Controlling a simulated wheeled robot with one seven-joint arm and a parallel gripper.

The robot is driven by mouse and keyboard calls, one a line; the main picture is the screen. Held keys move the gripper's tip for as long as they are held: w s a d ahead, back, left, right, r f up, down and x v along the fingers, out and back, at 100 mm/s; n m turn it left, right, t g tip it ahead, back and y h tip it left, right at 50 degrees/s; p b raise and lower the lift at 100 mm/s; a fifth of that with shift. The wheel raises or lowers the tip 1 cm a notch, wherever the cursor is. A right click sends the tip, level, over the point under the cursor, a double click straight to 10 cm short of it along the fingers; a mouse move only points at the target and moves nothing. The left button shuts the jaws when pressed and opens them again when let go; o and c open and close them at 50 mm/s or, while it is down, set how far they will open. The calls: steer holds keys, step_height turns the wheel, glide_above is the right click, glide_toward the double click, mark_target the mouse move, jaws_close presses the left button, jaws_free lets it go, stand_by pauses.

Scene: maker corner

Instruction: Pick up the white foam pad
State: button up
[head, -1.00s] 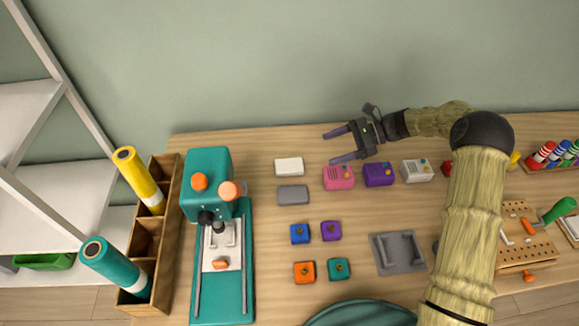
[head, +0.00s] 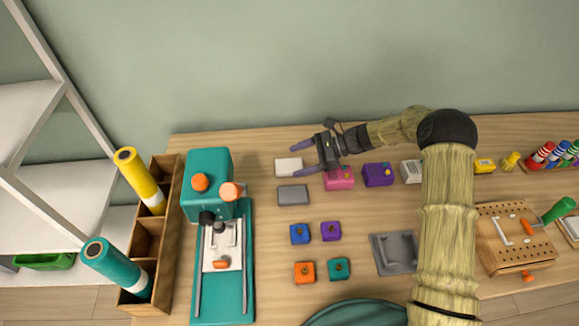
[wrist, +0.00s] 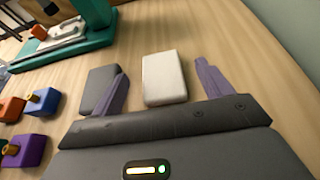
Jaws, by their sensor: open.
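The white foam pad (head: 288,167) lies flat on the table, right of the teal press. In the wrist view the white pad (wrist: 163,78) shows between my two fingers, a little beyond them. My gripper (head: 298,160) is open and empty, with its fingers pointing left toward the pad. In the wrist view my gripper (wrist: 162,84) has its purple fingers spread to either side of the pad. I cannot tell how high the fingers are above the table.
A grey pad (head: 293,195) lies just in front of the white one, close to one finger. The teal press (head: 208,170) stands to the left. A pink box (head: 340,180) and a purple box (head: 378,175) sit right, beneath or near my gripper.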

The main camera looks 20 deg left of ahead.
mark_target(281, 165)
steer(key=x, duration=0.5)
steer(key=shift+s+a+f, duration=0.15)
steer(key=shift+a, duration=0.2)
steer(key=c, duration=1)
